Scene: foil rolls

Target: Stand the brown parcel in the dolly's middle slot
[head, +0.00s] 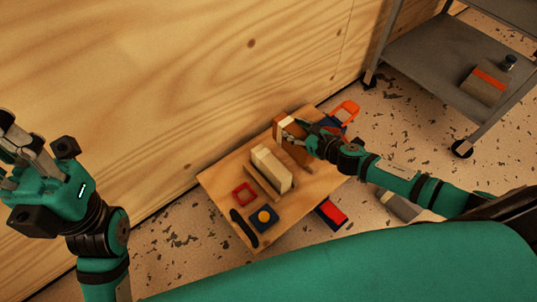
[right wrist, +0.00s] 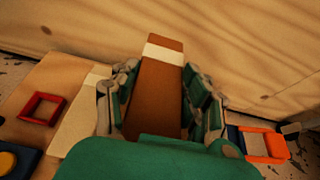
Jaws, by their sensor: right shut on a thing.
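The brown parcel (head: 289,127), with a white band near one end, is at the far part of the wooden dolly (head: 222,178). My right gripper (head: 312,137) is shut on it. In the right wrist view the parcel (right wrist: 158,95) lies between the two fingers. Its lower end is hidden, so I cannot tell whether it touches the dolly. A cream parcel (head: 270,166) stands on the dolly beside it, to the left. The gripper hides much of the slots. My left gripper (head: 22,150) is raised at the left edge, partly cut off, away from the dolly.
A red square frame (head: 243,194), a dark blue block with a yellow knob (head: 263,217) and a black bar (head: 243,227) lie on the dolly's near left. An orange item (head: 346,111) lies beyond. A wooden wall (head: 180,80) stands behind; a grey shelf (head: 430,60) is at right.

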